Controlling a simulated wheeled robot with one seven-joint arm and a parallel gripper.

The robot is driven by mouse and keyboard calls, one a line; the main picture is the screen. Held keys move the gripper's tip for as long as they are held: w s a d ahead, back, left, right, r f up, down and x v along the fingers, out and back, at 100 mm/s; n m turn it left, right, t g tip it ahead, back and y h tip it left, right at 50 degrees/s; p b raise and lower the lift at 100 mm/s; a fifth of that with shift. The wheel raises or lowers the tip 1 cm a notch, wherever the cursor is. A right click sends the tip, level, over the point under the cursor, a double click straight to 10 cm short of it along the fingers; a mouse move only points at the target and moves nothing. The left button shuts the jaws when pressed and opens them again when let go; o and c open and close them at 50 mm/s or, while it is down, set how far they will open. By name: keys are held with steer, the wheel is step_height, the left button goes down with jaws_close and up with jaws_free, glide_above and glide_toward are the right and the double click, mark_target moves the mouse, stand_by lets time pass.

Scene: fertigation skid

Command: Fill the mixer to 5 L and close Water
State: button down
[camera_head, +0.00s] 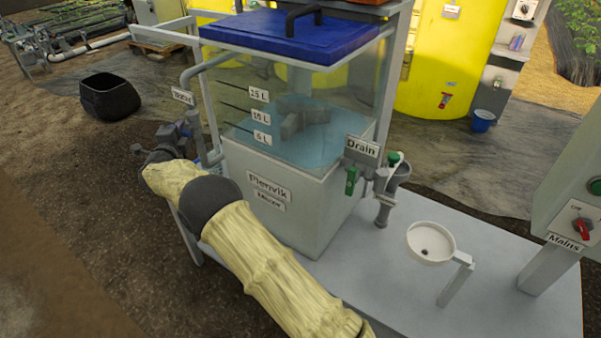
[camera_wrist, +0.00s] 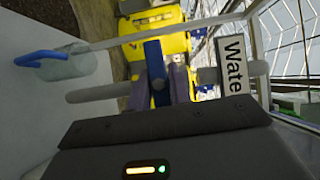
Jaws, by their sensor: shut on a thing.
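The mixer (camera_head: 290,205) is a clear tank with a blue lid (camera_head: 290,35) and a pale lower front. Its marks read 15 L, 10 L and a lowest one that looks like 5 L (camera_head: 262,137). Bluish water (camera_head: 312,148) stands near the lowest mark; the exact level is hard to tell. The Water label (camera_head: 183,97) hangs left of the tank and also shows in the wrist view (camera_wrist: 232,65). My gripper (camera_head: 160,143) is at the Water valve, left of the tank. In the wrist view, my gripper (camera_wrist: 160,88) is shut on the blue valve handle (camera_wrist: 154,62), which stands across the grey pipe (camera_wrist: 90,94).
The Drain valve's green handle (camera_head: 351,181) hangs at the tank's right front corner. The Mains box (camera_head: 575,215) has a red switch. A black pot (camera_head: 109,97) sits on the ground.

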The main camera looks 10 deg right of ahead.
steer(key=b, duration=0.3)
steer(key=shift+a+f+m+t, duration=0.15)
steer(key=shift+f+m+t, duration=0.15)
steer(key=shift+f+m, duration=0.1)
steer(key=c, duration=2.2)
jaws_free()
steer(key=shift+r, duration=0.25)
steer(key=c, duration=1.2)
jaws_free()
steer(key=shift+r, duration=0.1)
steer(key=shift+c, duration=0.2)
steer(key=shift+s, duration=0.1)
steer(key=s+a, duration=0.4)
steer(key=shift+s+a+b, duration=0.35)
steer(key=shift+s, duration=0.05)
steer(key=shift+a, duration=0.15)
